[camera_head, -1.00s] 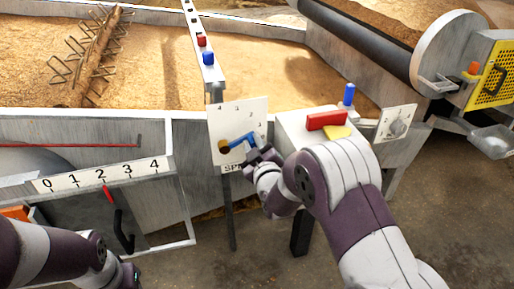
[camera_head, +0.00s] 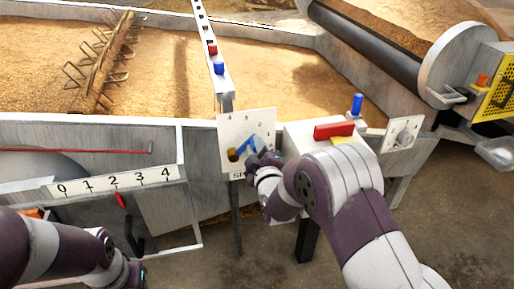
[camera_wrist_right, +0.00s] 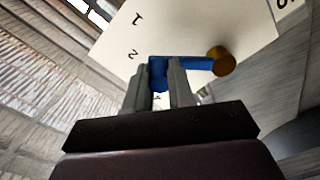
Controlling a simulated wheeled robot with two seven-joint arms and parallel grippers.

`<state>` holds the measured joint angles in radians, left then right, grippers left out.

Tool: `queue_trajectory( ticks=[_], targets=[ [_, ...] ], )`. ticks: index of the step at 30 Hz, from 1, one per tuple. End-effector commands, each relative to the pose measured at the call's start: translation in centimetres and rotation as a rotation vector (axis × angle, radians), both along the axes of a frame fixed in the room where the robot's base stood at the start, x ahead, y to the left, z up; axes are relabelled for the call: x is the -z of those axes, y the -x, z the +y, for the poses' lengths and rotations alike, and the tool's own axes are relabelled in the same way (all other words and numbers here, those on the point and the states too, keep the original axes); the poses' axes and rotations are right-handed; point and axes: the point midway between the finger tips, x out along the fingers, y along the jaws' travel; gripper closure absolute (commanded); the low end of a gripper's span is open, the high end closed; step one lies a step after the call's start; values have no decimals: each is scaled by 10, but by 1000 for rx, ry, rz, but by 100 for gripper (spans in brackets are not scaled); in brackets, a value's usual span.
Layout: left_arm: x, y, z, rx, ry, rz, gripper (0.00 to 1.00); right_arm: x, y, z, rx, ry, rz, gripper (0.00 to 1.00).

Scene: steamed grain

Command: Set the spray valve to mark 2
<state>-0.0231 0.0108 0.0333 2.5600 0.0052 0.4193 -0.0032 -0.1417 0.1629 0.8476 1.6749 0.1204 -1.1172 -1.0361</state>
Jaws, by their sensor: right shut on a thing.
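The spray valve is a white plate (camera_head: 232,128) with marks 1 to 4 in an arc, a brass hub (camera_head: 233,155) and a blue handle (camera_head: 248,142). In the head view the handle slants up and right from the hub. My right gripper (camera_head: 258,160) is at its outer end and partly covers it. In the right wrist view my right gripper (camera_wrist_right: 160,82) has its fingers on both sides of the blue handle (camera_wrist_right: 190,63). There the handle points close to mark 2 (camera_wrist_right: 133,54); exact alignment is unclear. My left gripper (camera_head: 135,276) is low at left, its jaws unclear.
A 0 to 4 scale (camera_head: 115,182) with a red pointer is at left. The grain bed (camera_head: 150,85) lies behind.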

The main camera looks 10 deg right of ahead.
Motion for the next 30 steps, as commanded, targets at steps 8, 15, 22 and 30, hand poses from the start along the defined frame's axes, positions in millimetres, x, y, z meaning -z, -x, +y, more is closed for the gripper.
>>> queue_trajectory(
  ticks=[8, 15, 22, 30],
  targets=[
    [0, 0, 0, 0, 0, 0, 60, -1, 0, 1, -2, -1, -2, 52],
    [0, 0, 0, 0, 0, 0, 60, 0, 0, 0, -1, -1, -1, 52],
    [-17, 0, 0, 0, 0, 0, 60, -5, 38, -1, -2, -1, 3, 52],
    [-35, 0, 0, 0, 0, 0, 60, -3, 106, -3, -2, -1, 2, 52]
  ],
)
